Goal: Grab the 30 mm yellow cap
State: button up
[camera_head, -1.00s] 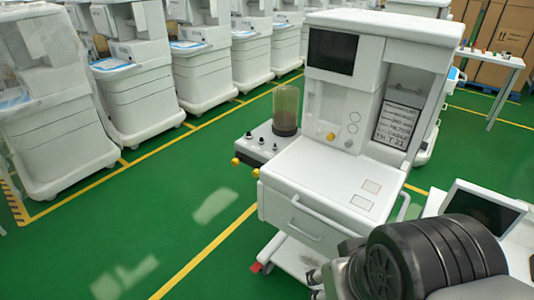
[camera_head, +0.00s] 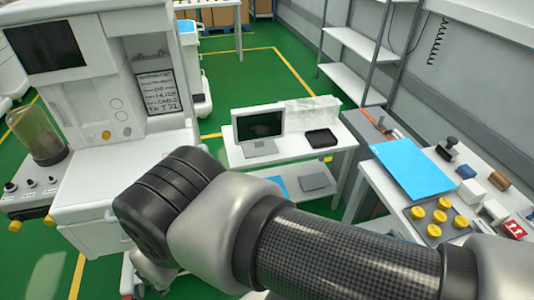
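Several round yellow caps (camera_head: 440,216) sit on a small grey tray (camera_head: 409,220) on the table at the right. Their sizes cannot be read, so I cannot tell which one is 30 mm. My arm reaches across the lower middle of the view, and its dark wrist end stands in front of the anaesthesia cart (camera_head: 85,215), well left of the caps. A grey part of my arm's end shows below the wrist at the lower left. My gripper's fingers cannot be made out, and nothing held is visible.
On the right table lie a blue sheet (camera_head: 412,167), a black-knobbed part (camera_head: 447,148) and a red-and-white box (camera_head: 513,229). A white desk with a monitor (camera_head: 258,130) and black tray (camera_head: 321,138) stands behind my arm. Shelving (camera_head: 360,45) lines the wall. Green floor is open behind the desk.

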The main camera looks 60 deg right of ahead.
aim_at(443, 205)
jog(key=z, duration=3.75)
